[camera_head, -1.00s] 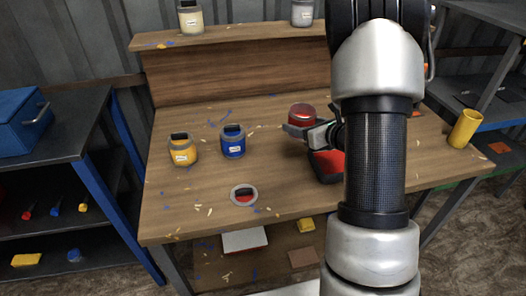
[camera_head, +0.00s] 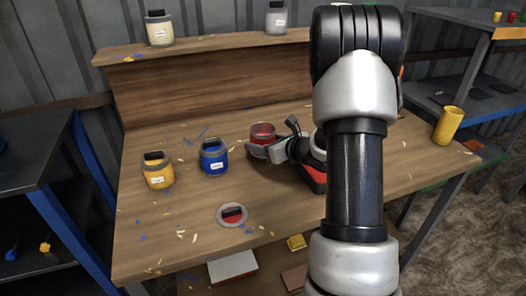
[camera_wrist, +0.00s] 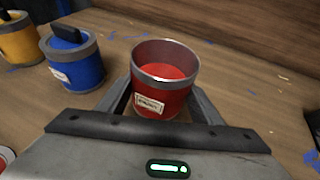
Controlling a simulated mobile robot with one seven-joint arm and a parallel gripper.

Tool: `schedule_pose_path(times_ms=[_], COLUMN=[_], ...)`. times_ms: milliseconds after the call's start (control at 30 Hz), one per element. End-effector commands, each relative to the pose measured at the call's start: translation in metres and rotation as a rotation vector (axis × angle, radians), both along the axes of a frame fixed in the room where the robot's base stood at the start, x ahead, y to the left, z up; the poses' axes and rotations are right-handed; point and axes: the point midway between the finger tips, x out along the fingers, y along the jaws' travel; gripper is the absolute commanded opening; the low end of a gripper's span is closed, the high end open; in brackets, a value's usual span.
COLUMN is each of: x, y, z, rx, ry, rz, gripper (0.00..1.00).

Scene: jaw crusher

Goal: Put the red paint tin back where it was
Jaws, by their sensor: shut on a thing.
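The red paint tin (camera_head: 263,131) is upright and open at the top, with red paint inside. In the wrist view the tin (camera_wrist: 165,85) stands between the two fingers and shows a white label. My gripper (camera_head: 266,150) is shut on it, just right of the blue tin (camera_head: 214,158). I cannot tell whether its base touches the workbench (camera_head: 180,240). A round lid (camera_head: 233,215) with a red face, grey rim and black handle lies flat nearer the front edge.
A yellow tin (camera_head: 157,171) stands left of the blue one. A black and red tray (camera_head: 314,180) lies partly behind my arm. A yellow cup (camera_head: 448,125) is at the right. Cream (camera_head: 159,29) and grey (camera_head: 276,18) tins stand on the raised shelf.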

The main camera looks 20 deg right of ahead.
Motion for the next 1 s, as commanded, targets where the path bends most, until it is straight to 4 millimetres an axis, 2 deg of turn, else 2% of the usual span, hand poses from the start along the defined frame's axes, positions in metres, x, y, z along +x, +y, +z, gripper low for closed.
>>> schedule_pose_path(times_ms=[100,167,600,633,700,1000], x=[0.000,0.000,0.000,0.000,0.000,0.000], y=[0.000,0.000,0.000,0.000,0.000,0.000], z=[-0.021,-0.026,-0.030,-0.029,-0.029,-0.028], rx=[0.003,0.002,0.001,0.001,0.001,0.001], ry=[0.001,0.000,-0.002,0.000,0.000,0.000], rz=[0.000,0.000,0.000,0.000,0.000,0.000], gripper=[0.20,0.20,0.20,0.64,0.76,0.78])
